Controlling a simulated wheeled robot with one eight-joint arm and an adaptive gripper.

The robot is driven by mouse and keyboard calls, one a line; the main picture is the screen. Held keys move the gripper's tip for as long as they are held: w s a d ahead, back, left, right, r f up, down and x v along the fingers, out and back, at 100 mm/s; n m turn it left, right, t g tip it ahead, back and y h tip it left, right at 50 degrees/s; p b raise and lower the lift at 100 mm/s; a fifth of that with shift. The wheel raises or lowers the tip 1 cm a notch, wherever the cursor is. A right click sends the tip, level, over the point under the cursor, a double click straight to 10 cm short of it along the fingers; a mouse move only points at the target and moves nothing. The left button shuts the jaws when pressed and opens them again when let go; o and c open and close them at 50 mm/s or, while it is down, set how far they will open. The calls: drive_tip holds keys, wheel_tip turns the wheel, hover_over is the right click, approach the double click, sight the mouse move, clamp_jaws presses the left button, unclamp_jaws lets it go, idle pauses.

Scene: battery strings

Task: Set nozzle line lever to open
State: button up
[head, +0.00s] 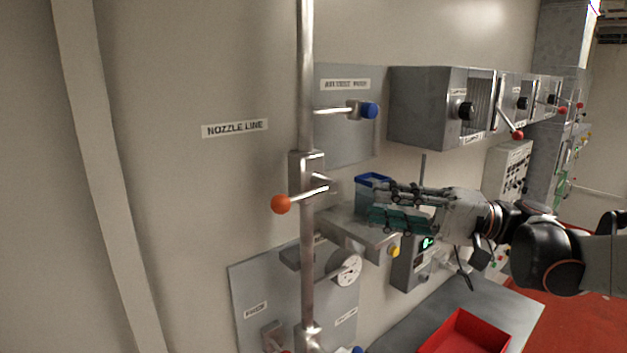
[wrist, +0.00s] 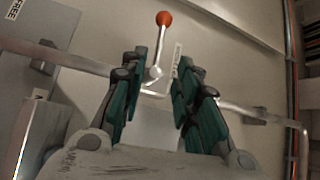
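The nozzle line lever is a metal rod with an orange ball knob (head: 281,204), mounted on a valve body (head: 307,175) on a vertical pipe (head: 306,90). In the head view the lever points left and slightly down, across the pipe. The NOZZLE LINE label (head: 235,128) is on the wall to its left. My gripper (head: 378,205) is right of the lever, apart from it, with fingers pointing left. In the wrist view the lever's orange knob (wrist: 164,18) shows beyond the two spread green-padded fingers of my gripper (wrist: 158,85). Nothing is held between them.
A blue-handled lever (head: 369,110) sits above right of the valve. A blue bin (head: 370,182) is behind my gripper. Grey boxes with knobs (head: 428,105) line the wall at right. A red tray (head: 466,332) is on the bench below.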

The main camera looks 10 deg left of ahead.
sight(311, 196)
drive_tip(key=a, duration=0.4)
drive_tip(key=s+a+r+p, duration=0.1)
drive_tip(key=a, duration=0.4)
drive_tip(key=a+p, duration=0.1)
drive_tip(key=a, duration=0.3)
drive_tip(key=shift+s+a+r, duration=0.15)
drive_tip(key=shift+a+r, duration=0.05)
drive_tip(key=shift+r, duration=0.05)
clamp_jaws()
